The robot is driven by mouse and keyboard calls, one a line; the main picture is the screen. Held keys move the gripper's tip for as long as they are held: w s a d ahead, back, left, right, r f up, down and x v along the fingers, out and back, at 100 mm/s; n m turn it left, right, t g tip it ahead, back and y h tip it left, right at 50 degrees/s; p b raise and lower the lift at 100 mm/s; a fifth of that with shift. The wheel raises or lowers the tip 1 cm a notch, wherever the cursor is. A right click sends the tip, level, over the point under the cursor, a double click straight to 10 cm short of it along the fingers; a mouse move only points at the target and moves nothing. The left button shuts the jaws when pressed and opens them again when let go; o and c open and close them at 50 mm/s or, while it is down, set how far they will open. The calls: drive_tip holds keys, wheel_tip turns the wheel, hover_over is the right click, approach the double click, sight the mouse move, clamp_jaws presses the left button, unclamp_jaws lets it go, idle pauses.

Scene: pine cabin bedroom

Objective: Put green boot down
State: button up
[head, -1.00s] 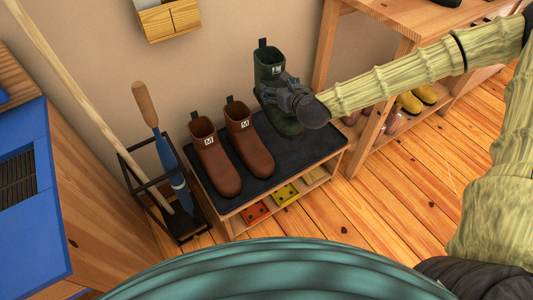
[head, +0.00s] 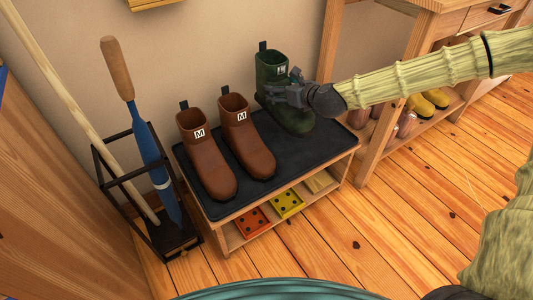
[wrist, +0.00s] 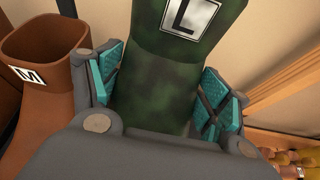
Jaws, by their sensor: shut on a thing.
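The green boot (head: 273,66) stands upright at the right end of the dark mat on top of a low wooden rack (head: 262,190). It appears to rest on the mat, though its sole contact is hard to make out. My gripper (head: 277,94) is shut on the boot's shaft from the right. In the wrist view the green boot (wrist: 165,85), with a white "L" label, fills the space between the teal finger pads. Two brown boots (head: 208,158) marked "M" stand to the left of the green boot, and one also shows in the wrist view (wrist: 45,85).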

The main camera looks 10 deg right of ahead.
sight(303, 122)
drive_tip(key=shift+w+f+b, duration=0.1)
drive_tip(key=shift+f+b, duration=0.35)
drive_tip(key=shift+f, duration=0.1)
drive_tip(key=shift+f+b, duration=2.6)
drive_tip(key=shift+f, duration=2.05)
drive_tip(key=shift+f, duration=0.1)
drive_tip(key=o, duration=1.5)
drive_tip(key=shift+c, duration=0.2)
drive_tip(key=shift+d, duration=0.1)
drive_tip(key=p+v, duration=0.5)
drive_tip(key=v, duration=0.5)
drive_tip(key=shift+s+d+r, duration=0.15)
drive_tip(key=shift+s+r, duration=0.15)
drive_tip(key=shift+r, duration=0.05)
drive_tip(key=shift+s+d+r, duration=0.1)
drive_tip(key=shift+s+d, duration=0.1)
drive_tip(key=shift+s, duration=0.4)
